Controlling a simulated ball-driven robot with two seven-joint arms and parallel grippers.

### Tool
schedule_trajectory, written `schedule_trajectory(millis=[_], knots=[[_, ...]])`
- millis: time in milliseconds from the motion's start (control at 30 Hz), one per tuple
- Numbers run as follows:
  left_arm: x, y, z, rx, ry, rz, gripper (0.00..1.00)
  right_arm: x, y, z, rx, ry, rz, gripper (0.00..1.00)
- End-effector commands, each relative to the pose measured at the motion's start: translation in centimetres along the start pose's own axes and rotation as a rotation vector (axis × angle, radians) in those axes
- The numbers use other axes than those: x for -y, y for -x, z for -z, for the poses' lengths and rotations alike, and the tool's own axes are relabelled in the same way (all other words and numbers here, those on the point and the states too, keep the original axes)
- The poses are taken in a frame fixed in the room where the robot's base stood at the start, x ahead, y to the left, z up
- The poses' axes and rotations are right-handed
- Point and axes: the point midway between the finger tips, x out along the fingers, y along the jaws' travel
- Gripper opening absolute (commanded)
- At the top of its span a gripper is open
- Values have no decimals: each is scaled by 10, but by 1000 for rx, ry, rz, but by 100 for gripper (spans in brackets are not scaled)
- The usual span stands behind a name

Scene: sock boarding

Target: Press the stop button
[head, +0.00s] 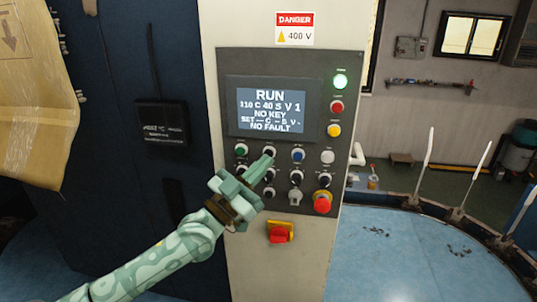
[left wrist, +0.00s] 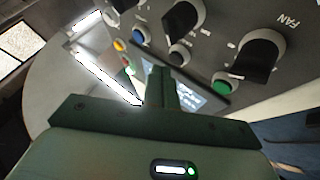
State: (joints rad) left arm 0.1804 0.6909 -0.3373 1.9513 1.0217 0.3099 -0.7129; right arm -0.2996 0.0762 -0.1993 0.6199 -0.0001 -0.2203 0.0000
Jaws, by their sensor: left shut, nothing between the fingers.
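My left gripper (head: 264,162) is shut and empty, its fingertips in front of the control panel (head: 228,75), just below a black button (head: 269,152) in the upper button row. The shut fingers also show in the left wrist view (left wrist: 161,78), with the black button (left wrist: 179,55) close by. I cannot tell whether they touch the panel. A green button (head: 241,150) is left of the black one, blue (head: 298,154) and white (head: 328,157) buttons right. Button labels are too small to read. My right gripper is not in view.
The display (head: 267,107) reads RUN and NO FAULT. Black knobs surround my fingers, including the FAN knob (left wrist: 255,55). A red-yellow switch (head: 281,232) is below the panel.

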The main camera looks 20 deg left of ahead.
Motion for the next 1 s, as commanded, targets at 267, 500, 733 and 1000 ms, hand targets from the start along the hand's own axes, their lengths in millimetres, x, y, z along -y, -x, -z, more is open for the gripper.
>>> schedule_trajectory(millis=[267,500,733,1000], knots=[[4,-6,-4,0,0,1,0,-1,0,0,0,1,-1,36],[4,-6,-4,0,0,0,0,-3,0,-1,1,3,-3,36],[5,-6,-4,0,0,0,0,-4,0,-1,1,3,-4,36],[6,-9,-6,-1,0,0,0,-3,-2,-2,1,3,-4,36]])
